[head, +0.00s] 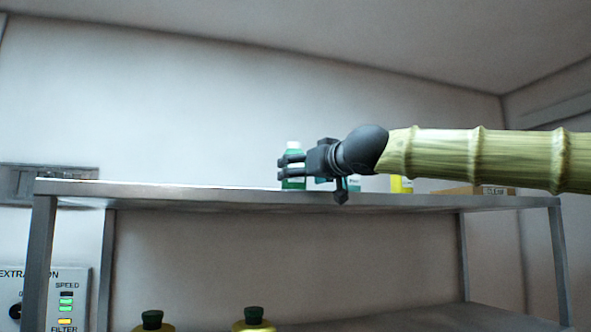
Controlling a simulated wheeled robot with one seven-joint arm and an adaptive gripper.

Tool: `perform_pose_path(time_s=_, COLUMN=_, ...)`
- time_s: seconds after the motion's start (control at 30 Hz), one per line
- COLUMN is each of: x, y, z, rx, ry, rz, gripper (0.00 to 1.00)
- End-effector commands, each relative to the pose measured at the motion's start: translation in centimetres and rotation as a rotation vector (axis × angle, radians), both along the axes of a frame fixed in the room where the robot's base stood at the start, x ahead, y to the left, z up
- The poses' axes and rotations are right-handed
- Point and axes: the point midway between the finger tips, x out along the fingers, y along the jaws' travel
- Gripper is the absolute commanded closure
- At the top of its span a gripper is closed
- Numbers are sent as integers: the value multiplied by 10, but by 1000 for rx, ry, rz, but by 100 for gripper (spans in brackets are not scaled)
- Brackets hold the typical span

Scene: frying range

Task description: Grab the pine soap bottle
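A green bottle with a white cap (293,182) stands upright on the top shelf; it looks like the pine soap bottle, but its label cannot be read. My gripper (288,166) reaches in from the right at the bottle's height, its dark fingers pointing left across the bottle. The fingers hide part of the bottle's middle. I cannot tell whether they touch it, are around it or are only in front of it.
The metal shelf (240,199) also holds teal items partly hidden behind my gripper, a yellow item (401,184) and a cardboard box (460,190). The shelf's left part looks clear. A control panel (50,290) is at lower left.

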Motion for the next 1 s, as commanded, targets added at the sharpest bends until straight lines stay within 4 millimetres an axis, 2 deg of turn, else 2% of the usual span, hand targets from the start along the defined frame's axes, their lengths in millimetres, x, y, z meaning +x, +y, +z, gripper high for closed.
perform_pose_path(time_s=0.3, x=27, y=15, z=2, rx=-1, ry=2, rz=-3, gripper=20)
perform_pose_path(time_s=0.6, x=29, y=16, z=1, rx=0, ry=1, rz=-2, gripper=20)
perform_pose_path(time_s=0.67, x=29, y=16, z=1, rx=0, ry=1, rz=-2, gripper=30)
perform_pose_path(time_s=0.93, x=29, y=16, z=1, rx=0, ry=1, rz=-2, gripper=79)
perform_pose_path(time_s=1.0, x=28, y=16, z=2, rx=0, ry=0, rz=-2, gripper=79)
